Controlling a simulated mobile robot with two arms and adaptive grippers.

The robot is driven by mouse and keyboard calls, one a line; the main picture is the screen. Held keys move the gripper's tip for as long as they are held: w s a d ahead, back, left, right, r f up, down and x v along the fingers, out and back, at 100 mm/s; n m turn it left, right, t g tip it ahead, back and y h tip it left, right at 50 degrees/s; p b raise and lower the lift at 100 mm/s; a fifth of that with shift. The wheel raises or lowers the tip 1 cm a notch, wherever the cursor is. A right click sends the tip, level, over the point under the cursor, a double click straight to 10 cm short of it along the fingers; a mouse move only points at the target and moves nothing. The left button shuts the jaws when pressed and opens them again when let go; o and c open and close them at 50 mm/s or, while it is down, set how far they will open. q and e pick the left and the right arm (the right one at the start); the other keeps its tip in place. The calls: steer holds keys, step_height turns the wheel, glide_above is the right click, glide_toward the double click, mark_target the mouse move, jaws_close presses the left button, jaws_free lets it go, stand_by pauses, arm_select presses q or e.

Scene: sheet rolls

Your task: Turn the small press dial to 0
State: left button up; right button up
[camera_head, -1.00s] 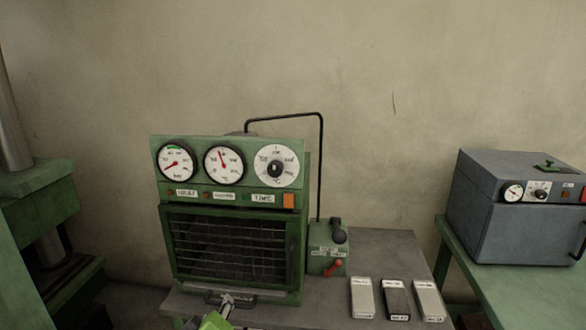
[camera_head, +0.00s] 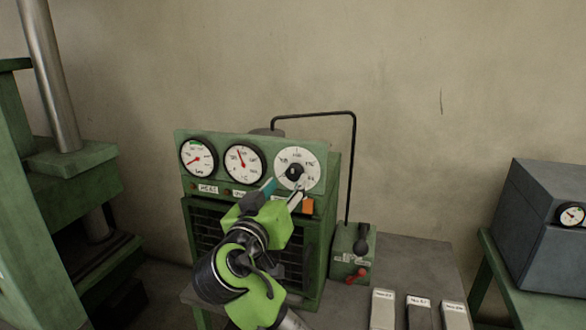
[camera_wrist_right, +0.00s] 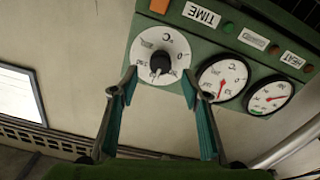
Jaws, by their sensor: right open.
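The small press dial (camera_head: 309,156) is a round white face with a black knob at its centre, at the right end of the green press's top panel. In the right wrist view, the dial (camera_wrist_right: 148,40) appears roughly upside down, with its black knob (camera_wrist_right: 161,61) between and just beyond the fingertips. A 0 seems to show at the face's right edge there. My right gripper (camera_head: 283,187) is open and empty, its tips close in front of the dial. The wrist view shows its two teal-padded fingers (camera_wrist_right: 158,88) apart. Contact with the knob cannot be told. My left gripper is not in view.
Two gauges (camera_head: 243,163) sit left of the dial, and an orange switch (camera_head: 308,206) sits below it. A lever box (camera_head: 352,250) with a red handle stands right of the press. Several labelled blocks (camera_head: 383,309) lie on the bench. A grey oven (camera_head: 545,210) stands farther right.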

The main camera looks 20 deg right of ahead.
mark_target(293, 175)
steer(key=shift+p+x, duration=0.75)
steer(key=shift+x, duration=2)
steer(key=shift+a, duration=0.1)
steer(key=c, duration=1.1)
